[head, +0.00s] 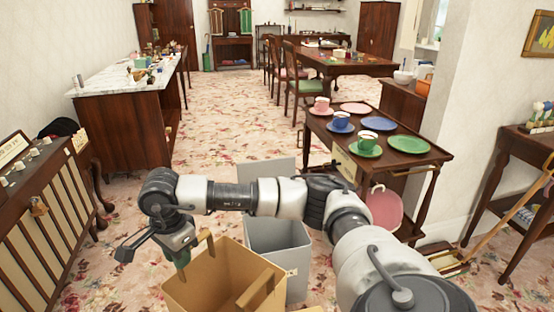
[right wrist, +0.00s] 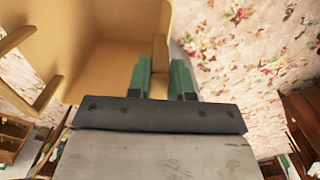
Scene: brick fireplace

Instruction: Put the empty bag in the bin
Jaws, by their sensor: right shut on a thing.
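The tan bag (head: 205,283) is open at the top, with two upright handle loops. Its visible inside looks bare. It stands in front of the grey bin (head: 282,238) in the head view and hides part of it; I cannot tell whether its bottom touches the floor. The bin's mouth is open, with a raised pale panel (head: 268,172) behind it. My right gripper (head: 182,258) is at the bag's left side. My left gripper is not in view.
Patterned floor (head: 225,110) is clear beyond the bin.

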